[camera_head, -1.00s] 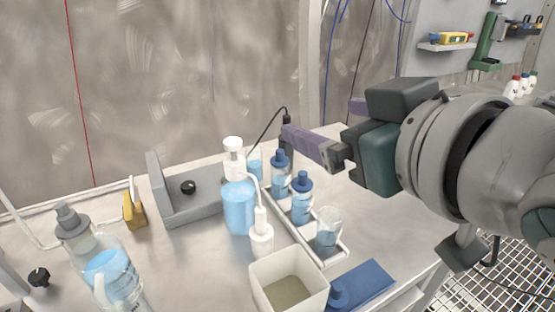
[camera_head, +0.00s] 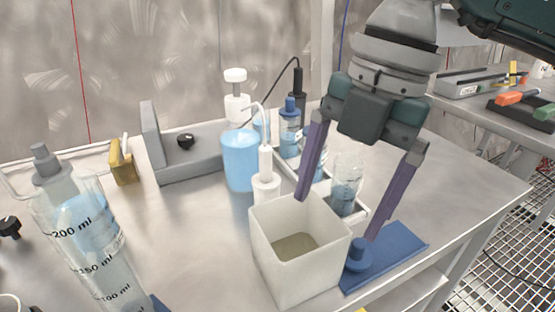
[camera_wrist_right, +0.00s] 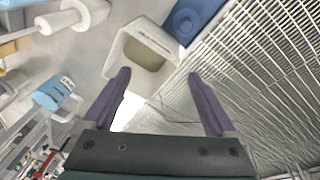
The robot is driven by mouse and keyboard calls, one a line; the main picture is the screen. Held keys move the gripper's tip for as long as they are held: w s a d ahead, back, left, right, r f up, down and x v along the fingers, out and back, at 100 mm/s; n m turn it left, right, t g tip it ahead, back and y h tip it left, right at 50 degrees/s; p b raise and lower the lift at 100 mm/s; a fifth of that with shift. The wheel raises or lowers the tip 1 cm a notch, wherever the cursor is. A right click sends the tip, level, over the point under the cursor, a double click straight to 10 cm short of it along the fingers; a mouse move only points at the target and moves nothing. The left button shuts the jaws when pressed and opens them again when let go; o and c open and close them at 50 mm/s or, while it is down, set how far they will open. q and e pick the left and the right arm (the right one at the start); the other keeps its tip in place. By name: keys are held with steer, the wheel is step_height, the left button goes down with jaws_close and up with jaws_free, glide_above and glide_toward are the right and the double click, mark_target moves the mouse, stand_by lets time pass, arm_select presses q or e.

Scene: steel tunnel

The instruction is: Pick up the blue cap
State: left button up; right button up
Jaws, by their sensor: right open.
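A blue cap (camera_head: 358,255) with a raised knob rests on a flat blue pad (camera_head: 398,250) near the table's front right. In the right wrist view the cap (camera_wrist_right: 187,22) shows at the top, beyond the fingertips. My right gripper (camera_head: 337,215) points down with its two purple fingers wide apart and nothing between them. It is above the cap, with the right fingertip looking close to it in the head view; the exact gap is unclear. My left gripper is not in view.
An open cream box (camera_head: 297,278) stands just left of the cap. Behind it are a white rack with a beaker (camera_head: 346,180) and a blue-capped bottle (camera_head: 290,130), and pump bottles. A large bottle (camera_head: 85,235) stands left. The table ends beyond the pad.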

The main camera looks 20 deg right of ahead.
steer(key=m+h, duration=0.1)
steer(key=h, duration=0.1)
glide_above(359, 243)
steer(key=shift+f, duration=0.3)
step_height(359, 243, down, 4)
steer(key=shift+s+r+b, duration=0.1)
steer(key=shift+r+b, duration=0.1)
steer(key=shift+b, duration=0.15)
step_height(359, 243, down, 6)
steer(key=shift+r+b, duration=0.1)
steer(key=shift+b, duration=0.3)
steer(key=shift+c, duration=0.2)
steer(key=c, duration=1.4)
